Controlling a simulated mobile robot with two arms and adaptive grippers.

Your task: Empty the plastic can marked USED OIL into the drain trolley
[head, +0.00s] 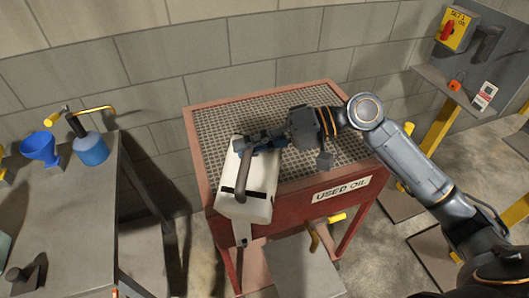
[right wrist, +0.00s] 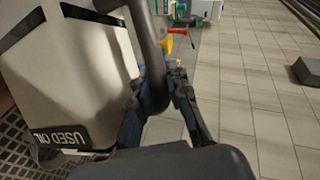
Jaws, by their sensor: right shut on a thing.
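The white plastic can (head: 258,192) with a dark handle is at the front left of the drain trolley. The red trolley (head: 290,212) has a mesh top and a USED OIL label on its front. The can overlaps the trolley's front rim and looks tilted; I cannot tell if it touches the mesh. My right gripper (head: 258,146) is shut on the can's handle. In the right wrist view the fingers (right wrist: 160,100) close around the handle beside the can (right wrist: 75,75), whose USED OIL label shows. No liquid is visible. My left gripper is out of view.
A grey bench (head: 75,205) at left holds a blue funnel (head: 40,148) and a blue oil can (head: 91,149). A grey block wall stands behind the trolley. A yellow switch box (head: 456,28) is at upper right. Most of the mesh is clear.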

